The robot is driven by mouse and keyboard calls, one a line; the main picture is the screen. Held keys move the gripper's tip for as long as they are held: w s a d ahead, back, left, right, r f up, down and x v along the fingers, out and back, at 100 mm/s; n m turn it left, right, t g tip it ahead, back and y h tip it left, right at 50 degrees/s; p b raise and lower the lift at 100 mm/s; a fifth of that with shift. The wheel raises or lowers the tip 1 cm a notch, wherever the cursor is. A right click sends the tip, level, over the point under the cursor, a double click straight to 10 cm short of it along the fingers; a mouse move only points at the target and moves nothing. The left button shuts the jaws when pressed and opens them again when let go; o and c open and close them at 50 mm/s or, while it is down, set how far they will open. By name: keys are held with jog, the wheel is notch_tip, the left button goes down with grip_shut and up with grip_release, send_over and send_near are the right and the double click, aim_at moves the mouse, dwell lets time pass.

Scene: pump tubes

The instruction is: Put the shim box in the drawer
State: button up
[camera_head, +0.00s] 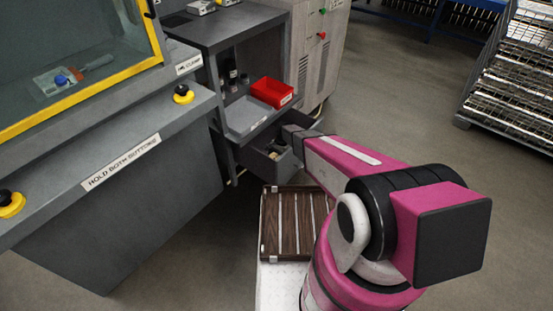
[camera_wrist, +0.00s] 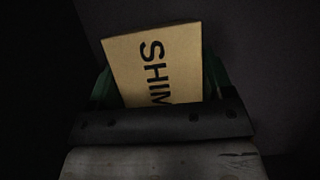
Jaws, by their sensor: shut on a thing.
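The shim box (camera_wrist: 152,62) is a tan carton with black lettering that reads "SHIM". It fills the middle of the wrist view, and its lower end is hidden by my gripper body. My gripper (camera_wrist: 158,92) is shut on the box, with a green finger at each side. Dark surfaces surround the box there. In the head view the open drawer (camera_head: 263,168) sticks out low from the grey workbench. My arm reaches to the drawer, and my gripper and the box are largely hidden there. I cannot tell whether the box touches the drawer floor.
Above the drawer, a shelf holds a red bin (camera_head: 272,92) and a grey tray (camera_head: 244,116). A grey press with yellow-framed glass (camera_head: 75,65) stands at the left. A dark slatted wooden rack (camera_head: 285,228) is near my arm.

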jog(key=shift+f, duration=0.65)
jog(key=o, duration=1.2)
jog(key=shift+c, duration=0.2)
jog(key=shift+r, duration=0.1)
jog(key=shift+r, duration=0.35)
jog(key=v, duration=1.2)
jog(key=shift+r, duration=0.15)
